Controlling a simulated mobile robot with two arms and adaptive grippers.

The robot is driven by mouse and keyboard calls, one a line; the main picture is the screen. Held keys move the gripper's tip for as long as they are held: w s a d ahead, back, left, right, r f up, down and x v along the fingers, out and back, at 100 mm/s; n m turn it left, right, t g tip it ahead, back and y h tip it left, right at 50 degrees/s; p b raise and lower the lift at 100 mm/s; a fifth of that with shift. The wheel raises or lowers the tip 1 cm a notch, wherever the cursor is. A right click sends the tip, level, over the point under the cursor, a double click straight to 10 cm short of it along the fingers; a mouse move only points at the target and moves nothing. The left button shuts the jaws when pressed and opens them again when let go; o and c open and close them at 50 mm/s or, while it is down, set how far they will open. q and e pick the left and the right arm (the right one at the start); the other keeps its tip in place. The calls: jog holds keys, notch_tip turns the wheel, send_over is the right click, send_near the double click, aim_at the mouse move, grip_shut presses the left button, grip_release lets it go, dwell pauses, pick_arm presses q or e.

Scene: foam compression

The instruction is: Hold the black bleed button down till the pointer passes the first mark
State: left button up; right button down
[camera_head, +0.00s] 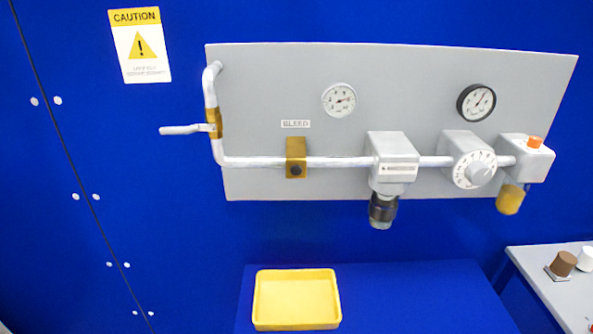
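The black bleed button (296,171) sits on the lower face of a brass block (296,148), on the pipe below a small label reading BLEED (295,124). Nothing touches the button. Two round gauges are on the grey panel: a pale-rimmed gauge (339,100) near the middle and a black-rimmed gauge (476,103) at the right. Each has a thin pointer, but the marks are too small to read. Neither of my grippers shows in the head view.
A lever handle (182,129) sticks out left of the grey panel (270,80). A regulator box (393,160), a white dial knob (474,170) and an orange-topped unit (526,158) line the pipe. A yellow tray (297,299) stands below. A side table (560,296) is at right.

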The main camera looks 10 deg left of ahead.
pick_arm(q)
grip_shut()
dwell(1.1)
